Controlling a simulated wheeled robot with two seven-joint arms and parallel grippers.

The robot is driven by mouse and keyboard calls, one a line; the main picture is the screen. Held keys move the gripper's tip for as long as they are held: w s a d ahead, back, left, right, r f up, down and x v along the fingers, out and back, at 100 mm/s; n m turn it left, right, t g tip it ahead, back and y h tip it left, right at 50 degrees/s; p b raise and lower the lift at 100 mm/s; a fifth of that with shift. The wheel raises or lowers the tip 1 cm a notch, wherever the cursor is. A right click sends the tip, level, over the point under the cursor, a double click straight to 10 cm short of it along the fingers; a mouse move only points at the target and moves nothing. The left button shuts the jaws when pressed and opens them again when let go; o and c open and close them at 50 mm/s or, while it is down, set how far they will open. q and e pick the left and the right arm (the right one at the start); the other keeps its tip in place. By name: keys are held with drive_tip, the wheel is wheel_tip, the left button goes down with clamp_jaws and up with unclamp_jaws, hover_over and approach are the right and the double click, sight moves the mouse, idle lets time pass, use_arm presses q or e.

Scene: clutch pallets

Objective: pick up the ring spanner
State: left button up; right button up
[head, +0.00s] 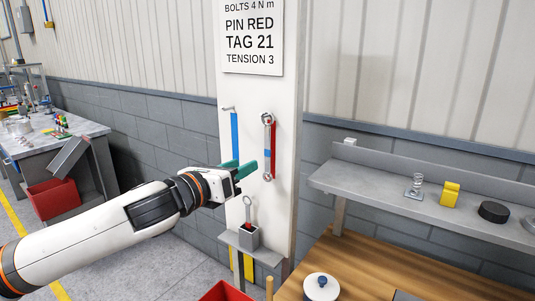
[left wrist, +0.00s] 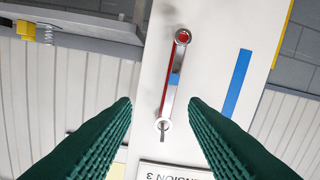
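The ring spanner (head: 267,150) is a silver bar with a ring at each end and a blue band at its middle. It hangs upright by its upper ring on a white panel (head: 283,215), over a red strip. It also shows in the left wrist view (left wrist: 173,80), upside down, its image lying between my finger directions. My left gripper (head: 243,168) has green fingers, open and empty. In the head view it is just left of the spanner's lower half. My right gripper is not in view.
A blue strip (head: 234,135) with an empty hook is left of the spanner. Below my gripper, a small ledge holds a grey block (head: 247,238) with a ringed tool. A grey shelf (head: 380,185) and wooden bench (head: 330,265) stand at right. A sign (head: 251,40) is above.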

use_arm(q)
wheel_tip(320, 180, up, 4)
drive_tip(key=w+a+m, duration=0.1)
drive_tip(key=w+m, duration=0.1)
drive_tip(key=p, duration=0.2)
approach(267, 132)
drive_tip(key=x, duration=0.3)
drive_tip(key=shift+t, duration=0.3)
drive_tip(key=p+x, duration=0.1)
drive_tip(key=x, duration=0.4)
drive_tip(key=shift+w+d+f+p, duration=0.15)
drive_tip(key=shift+d+p, duration=0.05)
drive_tip(key=shift+p, duration=0.2)
drive_tip(key=shift+w+d+f, duration=0.1)
drive_tip(key=shift+w+d, duration=0.05)
drive_tip(key=shift+w, duration=0.05)
drive_tip(key=shift+s, duration=0.1)
drive_tip(key=shift+c, duration=0.6)
clamp_jaws()
